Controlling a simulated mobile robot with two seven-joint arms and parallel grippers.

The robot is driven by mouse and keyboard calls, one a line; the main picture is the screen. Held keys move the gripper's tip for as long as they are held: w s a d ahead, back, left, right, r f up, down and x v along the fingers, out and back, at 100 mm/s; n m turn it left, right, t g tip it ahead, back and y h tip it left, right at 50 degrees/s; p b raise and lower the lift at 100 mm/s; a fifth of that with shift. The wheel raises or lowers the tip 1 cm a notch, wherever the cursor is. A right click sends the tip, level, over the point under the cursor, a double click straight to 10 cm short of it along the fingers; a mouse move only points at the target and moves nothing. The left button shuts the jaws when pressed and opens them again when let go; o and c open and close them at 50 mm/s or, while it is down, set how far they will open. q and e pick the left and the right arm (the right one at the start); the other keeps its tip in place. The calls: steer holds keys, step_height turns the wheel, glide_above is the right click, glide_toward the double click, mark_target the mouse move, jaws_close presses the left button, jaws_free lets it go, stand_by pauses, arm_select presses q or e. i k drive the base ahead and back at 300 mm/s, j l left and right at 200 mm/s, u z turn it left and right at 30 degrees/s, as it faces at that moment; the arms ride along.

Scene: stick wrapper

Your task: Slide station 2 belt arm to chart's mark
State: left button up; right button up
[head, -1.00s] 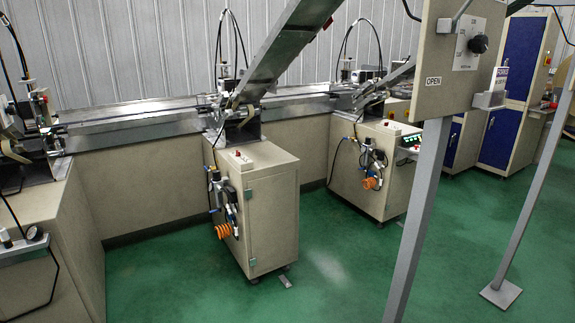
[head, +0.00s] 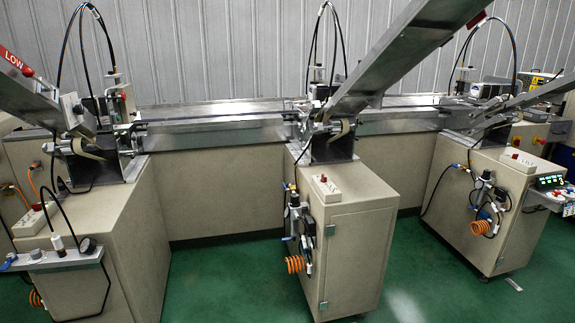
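Three stations stand along a long machine, each with a sloping metal belt arm: a left arm (head: 35,100), a middle arm (head: 400,55) and a right arm (head: 535,97). I cannot read a station number, so which one is station 2 is unclear. The middle arm rises to the upper right from its feed head (head: 330,135). The left arm rises to the left and has a red "LOW" label (head: 17,62) near it. No chart shows in this view. Neither of my grippers is in view.
The middle cabinet (head: 345,250) juts forward, with hoses and an orange coil on its side. The right cabinet (head: 490,215) and left station base (head: 125,240) also jut out. Green floor (head: 235,275) is clear between the left base and the middle cabinet.

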mark_target(314, 107)
steer(key=i+j, duration=0.15)
steer(key=i, duration=0.4)
steer(key=i+j, duration=0.1)
steer(key=i, duration=0.45)
steer(key=i+j+z, duration=0.7)
steer(key=z, duration=0.15)
steer(key=i+j+z, duration=0.4)
steer(key=j, duration=0.15)
